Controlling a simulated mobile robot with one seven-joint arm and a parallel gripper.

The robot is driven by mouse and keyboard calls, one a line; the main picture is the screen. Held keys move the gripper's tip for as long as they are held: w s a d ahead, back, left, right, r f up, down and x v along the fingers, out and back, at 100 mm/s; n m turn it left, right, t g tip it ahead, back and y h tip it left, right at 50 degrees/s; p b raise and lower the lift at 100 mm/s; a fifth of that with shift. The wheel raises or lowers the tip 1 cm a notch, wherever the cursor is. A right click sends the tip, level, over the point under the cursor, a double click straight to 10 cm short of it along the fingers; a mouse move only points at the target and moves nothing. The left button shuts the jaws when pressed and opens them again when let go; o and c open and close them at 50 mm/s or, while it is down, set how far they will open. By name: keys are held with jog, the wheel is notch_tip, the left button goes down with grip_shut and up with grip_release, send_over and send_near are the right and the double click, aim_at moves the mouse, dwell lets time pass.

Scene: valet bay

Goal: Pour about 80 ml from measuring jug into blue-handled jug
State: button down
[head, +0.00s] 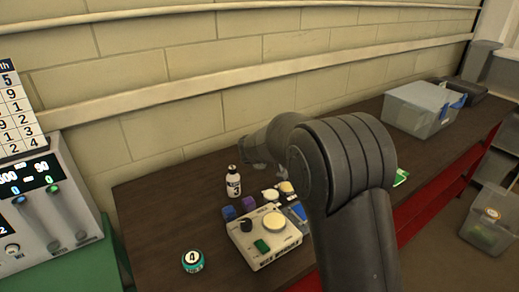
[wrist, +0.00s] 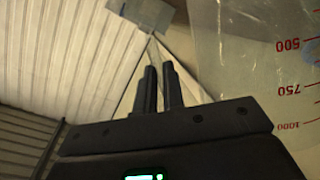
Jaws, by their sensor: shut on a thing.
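The clear measuring jug (wrist: 255,70), with red marks of 500, 750 and 1000, fills the right side of the wrist view. My gripper (wrist: 158,70) has its two dark fingers close together beside the jug, shut on it; the gripped part is hard to make out. In the head view my arm hides most of the gripper and the jug. I cannot make out a blue-handled jug in either view. The liquid level in the measuring jug is not clear.
On the dark bench (head: 150,220) stand a white bottle marked 3 (head: 233,183), a teal-sided jar marked 4 (head: 193,261) and a white device with a round plate (head: 265,238). A panel machine (head: 50,205) is at left.

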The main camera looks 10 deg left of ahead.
jog(key=shift+w+a+r+n+h, duration=0.2)
jog(key=shift+a+r+n, duration=0.15)
jog(key=shift+r, duration=0.25)
jog(key=shift+w+a+r+n+h, duration=0.1)
jog(key=shift+a+r+n+h, duration=0.2)
jog(key=shift+r, duration=0.3)
jog(key=shift+w+a+r+n, duration=0.1)
jog(key=shift+a+r+n, duration=0.25)
jog(key=shift+r, duration=0.1)
jog(key=shift+w+a+r+n, duration=0.1)
jog(key=shift+a+r+n, duration=0.15)
jog(key=shift+r, duration=0.2)
jog(key=shift+w+a+r+h, duration=0.1)
jog(key=shift+r+h, duration=0.05)
jog(key=shift+h, duration=0.15)
jog(key=shift+w+a+r+n+h, duration=0.15)
jog(key=shift+w+a+r+n, duration=0.05)
jog(key=shift+a+r+n, duration=0.3)
jog(key=shift+w+a+r+n+h, duration=0.15)
jog(key=shift+a+r+n, duration=0.2)
jog(key=shift+r, duration=0.1)
jog(key=shift+w+a+r+n+t, duration=0.15)
jog(key=shift+w+a+r+n, duration=0.1)
jog(key=shift+a, duration=0.15)
jog(key=shift+w+a+r+n+t, duration=0.15)
jog(key=shift+a+r+n, duration=0.1)
jog(key=shift+a, duration=0.15)
dwell(1.8)
